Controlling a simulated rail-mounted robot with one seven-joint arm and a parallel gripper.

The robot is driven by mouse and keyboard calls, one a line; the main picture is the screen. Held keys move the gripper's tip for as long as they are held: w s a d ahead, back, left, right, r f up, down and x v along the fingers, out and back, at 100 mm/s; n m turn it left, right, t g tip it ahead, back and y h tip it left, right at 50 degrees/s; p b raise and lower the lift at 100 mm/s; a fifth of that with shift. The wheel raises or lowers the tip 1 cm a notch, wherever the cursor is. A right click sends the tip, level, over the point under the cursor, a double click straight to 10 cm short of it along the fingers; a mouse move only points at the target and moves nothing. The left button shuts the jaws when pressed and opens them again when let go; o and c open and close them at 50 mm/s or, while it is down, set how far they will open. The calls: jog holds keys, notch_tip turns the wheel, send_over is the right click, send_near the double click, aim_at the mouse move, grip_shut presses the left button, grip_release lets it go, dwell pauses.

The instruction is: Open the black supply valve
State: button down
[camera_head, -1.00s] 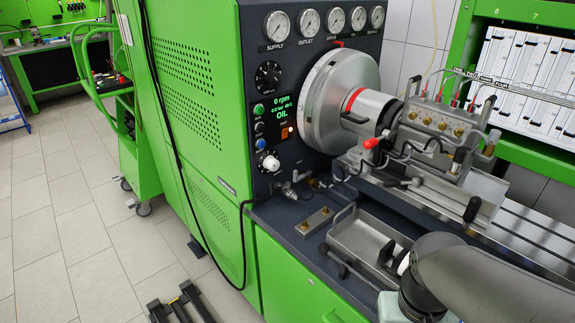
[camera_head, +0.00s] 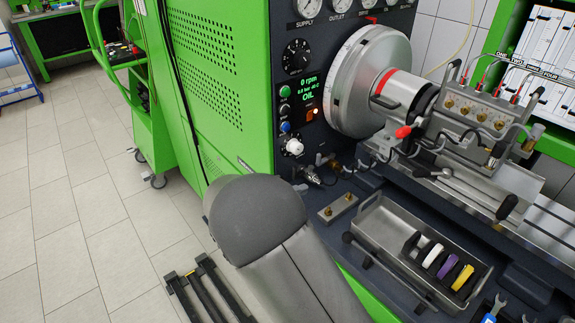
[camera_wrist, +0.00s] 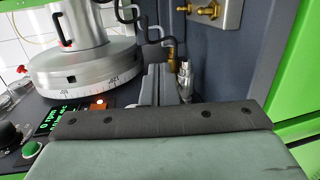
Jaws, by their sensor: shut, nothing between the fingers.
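No valve is clearly recognisable as the black supply valve. A small metal fitting with dark parts (camera_head: 312,176) sits at the foot of the control panel in the head view. In the wrist view, a silver and brass fitting (camera_wrist: 184,78) stands just beyond my gripper (camera_wrist: 157,119). A gap seems to remain between gripper and fitting, but contact cannot be judged. In the head view my arm hides the gripper.
A large silver flywheel (camera_head: 368,80) and the pump (camera_head: 470,115) stand above the bench. A metal tray (camera_head: 385,225) holds a black rack with white, purple and yellow rings. A plate with brass fittings (camera_head: 338,208) lies beside it. A black dial (camera_head: 296,57) is on the panel.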

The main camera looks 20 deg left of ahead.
jog(key=a+f+n+t+y, duration=0.1)
jog(key=a+t, duration=0.3)
jog(key=a, duration=0.6)
jog(key=shift+s+a+f+n+y, duration=0.15)
jog(key=shift+s+n+y, duration=0.3)
jog(key=shift+n+y, duration=0.3)
jog(key=p+x, duration=0.3)
jog(key=x, duration=0.7)
